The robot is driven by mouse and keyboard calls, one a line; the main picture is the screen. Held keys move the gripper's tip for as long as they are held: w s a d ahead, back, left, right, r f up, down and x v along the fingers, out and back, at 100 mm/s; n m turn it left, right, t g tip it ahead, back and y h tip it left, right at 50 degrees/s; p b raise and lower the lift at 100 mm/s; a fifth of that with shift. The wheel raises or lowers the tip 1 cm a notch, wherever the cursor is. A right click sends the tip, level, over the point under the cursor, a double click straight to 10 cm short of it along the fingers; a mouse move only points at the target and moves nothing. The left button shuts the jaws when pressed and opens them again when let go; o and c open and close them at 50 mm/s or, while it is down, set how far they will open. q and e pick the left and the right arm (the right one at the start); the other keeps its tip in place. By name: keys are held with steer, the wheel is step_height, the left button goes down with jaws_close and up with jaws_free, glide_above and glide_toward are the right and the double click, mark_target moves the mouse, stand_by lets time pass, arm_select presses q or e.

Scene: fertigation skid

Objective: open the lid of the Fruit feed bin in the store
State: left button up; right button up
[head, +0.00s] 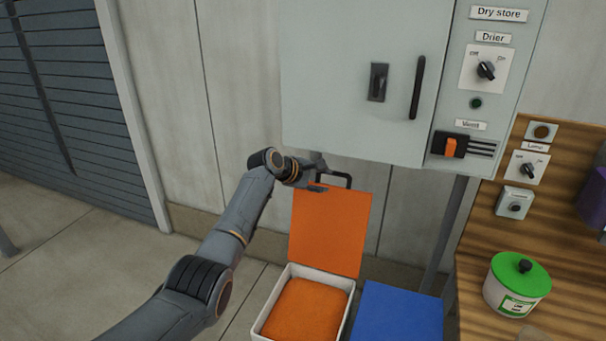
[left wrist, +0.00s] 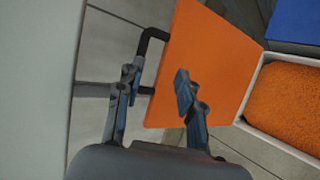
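The bin with the orange lid stands on the floor under the wall cabinet. Its orange lid (head: 328,232) is swung up and stands nearly upright at the back. The white bin body (head: 345,286) is open and shows orange contents (head: 303,309). No label on it is readable. A black handle (head: 346,179) sits at the lid's upper edge; it also shows in the left wrist view (left wrist: 150,38). My left gripper (head: 319,187) is at this handle. In the left wrist view its fingers (left wrist: 157,80) are apart, with handle and lid edge between or behind them; contact is unclear.
A bin with a blue lid (head: 396,314) stands shut to the right. The cabinet (head: 345,75) hangs just above my left gripper. A wooden bench (head: 485,270) with a green-lidded tub (head: 517,286) is at the right. The floor at left is clear.

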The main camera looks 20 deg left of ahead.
arm_select(q)
steer(key=v, duration=0.9)
steer(key=shift+w, duration=0.15)
